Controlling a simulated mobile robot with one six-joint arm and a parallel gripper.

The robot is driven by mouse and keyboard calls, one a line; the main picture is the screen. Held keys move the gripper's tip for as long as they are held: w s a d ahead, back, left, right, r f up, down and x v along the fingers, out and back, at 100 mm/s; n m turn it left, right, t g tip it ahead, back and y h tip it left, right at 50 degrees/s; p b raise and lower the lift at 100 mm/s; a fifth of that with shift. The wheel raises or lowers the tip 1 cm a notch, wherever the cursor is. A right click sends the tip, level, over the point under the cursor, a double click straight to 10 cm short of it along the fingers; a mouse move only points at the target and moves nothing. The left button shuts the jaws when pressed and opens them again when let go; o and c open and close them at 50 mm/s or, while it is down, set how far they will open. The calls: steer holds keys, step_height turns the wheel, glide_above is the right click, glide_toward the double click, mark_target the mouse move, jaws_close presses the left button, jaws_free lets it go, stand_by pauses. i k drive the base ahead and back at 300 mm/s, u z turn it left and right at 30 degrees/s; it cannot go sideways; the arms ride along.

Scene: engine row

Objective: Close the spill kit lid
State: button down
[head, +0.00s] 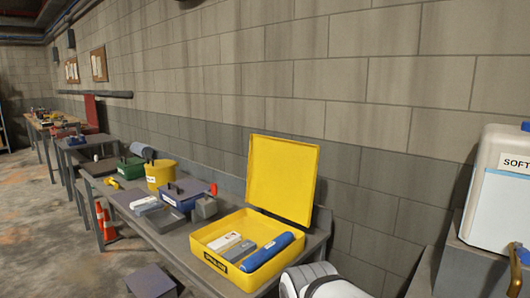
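The yellow spill kit (222,268) is an open box on the near end of the grey workbench, with dark lettering on its front. Its yellow lid (282,178) stands up at the back edge, leaning slightly back toward the wall. Inside the box lie a blue roll (266,252), a white block (222,242) and a grey block (240,251). A white rounded part of my arm shows at the bottom edge, just in front of the box's right corner. My gripper's fingers are not in view.
Left along the bench are a blue-grey box (183,193), a grey block with a red knob (205,207), a yellow bucket (160,175) and a green box (131,168). A white tank (497,190) stands at right. The block wall runs close behind.

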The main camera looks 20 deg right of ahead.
mark_target(282, 177)
steer(key=z, duration=0.2)
steer(key=k, duration=0.45)
steer(key=u, duration=1.7)
steer(key=i, duration=1.5)
steer(key=z, duration=2.65)
steer(key=i, duration=1)
steer(key=u, duration=0.05)
